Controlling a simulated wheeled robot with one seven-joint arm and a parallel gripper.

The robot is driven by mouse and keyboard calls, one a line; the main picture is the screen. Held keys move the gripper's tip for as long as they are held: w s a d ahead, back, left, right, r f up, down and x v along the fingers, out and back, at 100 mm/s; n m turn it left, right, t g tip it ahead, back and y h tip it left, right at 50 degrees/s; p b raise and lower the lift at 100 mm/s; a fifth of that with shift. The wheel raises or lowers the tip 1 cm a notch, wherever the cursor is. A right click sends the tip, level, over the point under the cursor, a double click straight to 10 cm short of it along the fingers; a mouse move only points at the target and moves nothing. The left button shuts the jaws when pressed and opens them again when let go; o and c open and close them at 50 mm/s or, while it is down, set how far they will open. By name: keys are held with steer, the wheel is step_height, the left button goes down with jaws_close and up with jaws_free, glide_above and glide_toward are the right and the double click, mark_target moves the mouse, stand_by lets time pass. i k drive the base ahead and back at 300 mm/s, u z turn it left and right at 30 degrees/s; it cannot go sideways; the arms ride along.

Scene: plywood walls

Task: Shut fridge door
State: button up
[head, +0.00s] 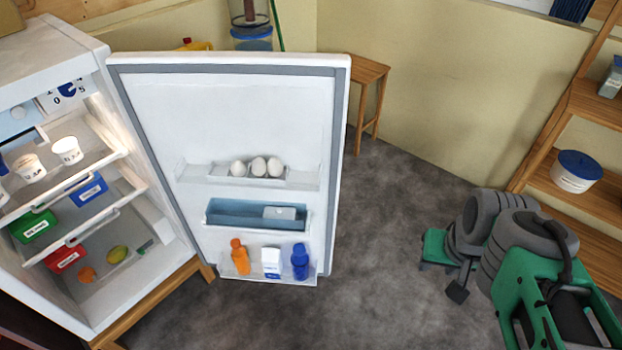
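The white fridge (45,45) stands at the left with its lit inside showing. Its door (250,110) is wide open, hinged next to the fridge's right side and swung out to the right, with its inner face toward me. The door shelves hold three eggs (258,167), a blue tray (240,214), an orange bottle (239,257), a white carton (271,262) and a blue bottle (300,262).
The fridge shelves hold white cups (67,150), coloured boxes (89,190) and fruit (117,255). A wooden stool (366,85) stands behind the door. Grey floor (390,230) is clear between.

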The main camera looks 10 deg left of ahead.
mark_target(189, 111)
steer(key=z, duration=0.1)
steer(key=i, duration=3.5)
steer(key=u, duration=5.8)
